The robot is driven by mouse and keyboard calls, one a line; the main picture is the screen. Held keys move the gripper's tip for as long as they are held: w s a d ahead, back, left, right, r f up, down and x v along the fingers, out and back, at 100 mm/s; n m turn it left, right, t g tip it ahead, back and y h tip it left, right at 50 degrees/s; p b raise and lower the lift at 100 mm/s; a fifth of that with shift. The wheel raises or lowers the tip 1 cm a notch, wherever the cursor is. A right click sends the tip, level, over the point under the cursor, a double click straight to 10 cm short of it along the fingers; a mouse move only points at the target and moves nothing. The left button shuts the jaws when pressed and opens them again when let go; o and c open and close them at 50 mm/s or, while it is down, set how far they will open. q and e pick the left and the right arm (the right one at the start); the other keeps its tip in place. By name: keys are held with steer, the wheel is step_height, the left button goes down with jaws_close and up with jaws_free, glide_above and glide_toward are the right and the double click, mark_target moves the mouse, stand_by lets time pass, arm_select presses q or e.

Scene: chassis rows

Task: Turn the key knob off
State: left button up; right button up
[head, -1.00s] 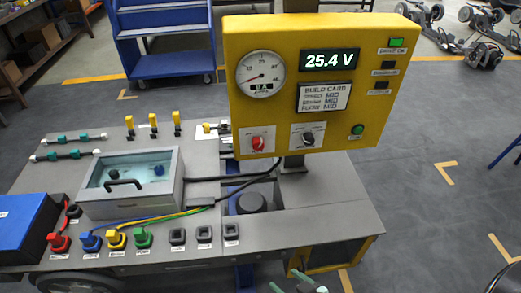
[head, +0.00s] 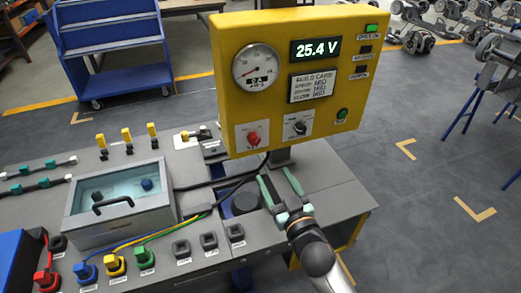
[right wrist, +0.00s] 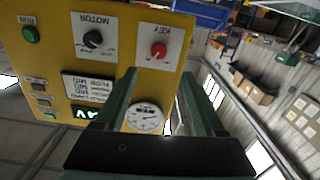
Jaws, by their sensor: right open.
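The key knob (head: 252,138) is a red knob on a white plate at the lower left of the yellow panel (head: 232,108). It also shows in the right wrist view (right wrist: 158,50), upside down, under its KEY label. The black motor knob (head: 299,128) sits to its right in the head view. My right gripper (head: 276,175) is open and empty, below the panel and to the lower right of the key knob, apart from it. Its two green fingers (right wrist: 158,82) point towards the panel in the right wrist view. My left gripper is not in view.
The panel has a round gauge (head: 258,67), a 25.4 V display (head: 315,50), a build card (head: 313,86) and a green button (head: 342,114). A clear-lidded box (head: 155,210) and coloured connectors stand on the grey bench (head: 335,195) at left. Free air lies before the panel.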

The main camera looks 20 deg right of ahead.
mark_target(255, 142)
steer(key=w, duration=1.2)
steer(key=shift+w+a+r, duration=0.15)
steer(key=shift+w, duration=0.15)
steer(key=shift+c, duration=0.2)
jaws_close()
